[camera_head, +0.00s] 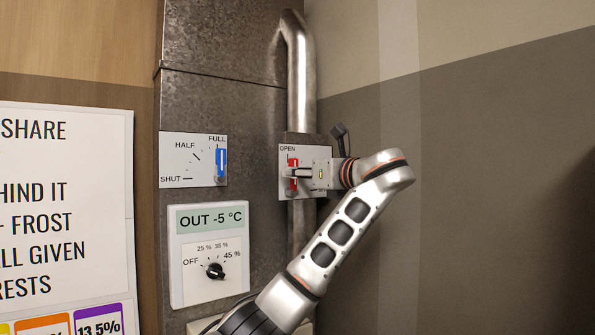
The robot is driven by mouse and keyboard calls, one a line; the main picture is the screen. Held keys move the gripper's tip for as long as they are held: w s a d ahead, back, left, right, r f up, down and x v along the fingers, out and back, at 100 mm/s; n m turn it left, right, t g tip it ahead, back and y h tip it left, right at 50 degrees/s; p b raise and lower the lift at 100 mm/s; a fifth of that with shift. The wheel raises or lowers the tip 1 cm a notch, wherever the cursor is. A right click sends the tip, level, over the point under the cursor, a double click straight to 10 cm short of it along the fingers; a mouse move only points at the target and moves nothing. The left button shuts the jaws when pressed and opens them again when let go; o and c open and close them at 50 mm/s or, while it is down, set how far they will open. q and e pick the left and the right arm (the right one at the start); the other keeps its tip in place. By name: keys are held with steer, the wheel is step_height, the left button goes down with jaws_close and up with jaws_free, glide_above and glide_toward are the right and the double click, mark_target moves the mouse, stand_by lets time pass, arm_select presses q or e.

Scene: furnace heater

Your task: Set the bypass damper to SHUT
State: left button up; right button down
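A small plate (285,188) on the pipe carries a red lever (293,162) and the word OPEN at its top. Another plate (172,152) to the left is marked FULL, HALF and SHUT. Its blue handle (221,163) stands upright below FULL. No plate in view names the bypass damper. My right gripper is not in view.
A panel (176,265) below reads OUT -5 °C and has a black dial (215,271). A metal pipe (301,85) runs down the grey duct (225,45). A printed sign (60,190) hangs at left. The wall (490,170) at right is bare.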

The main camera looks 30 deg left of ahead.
arm_select(q)
steer(key=shift+w+a, duration=0.2)
steer(key=shift+a, duration=0.25)
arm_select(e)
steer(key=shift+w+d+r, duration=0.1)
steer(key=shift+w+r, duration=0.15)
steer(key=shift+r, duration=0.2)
arm_select(q)
steer(key=shift+c, duration=0.4)
jaws_close()
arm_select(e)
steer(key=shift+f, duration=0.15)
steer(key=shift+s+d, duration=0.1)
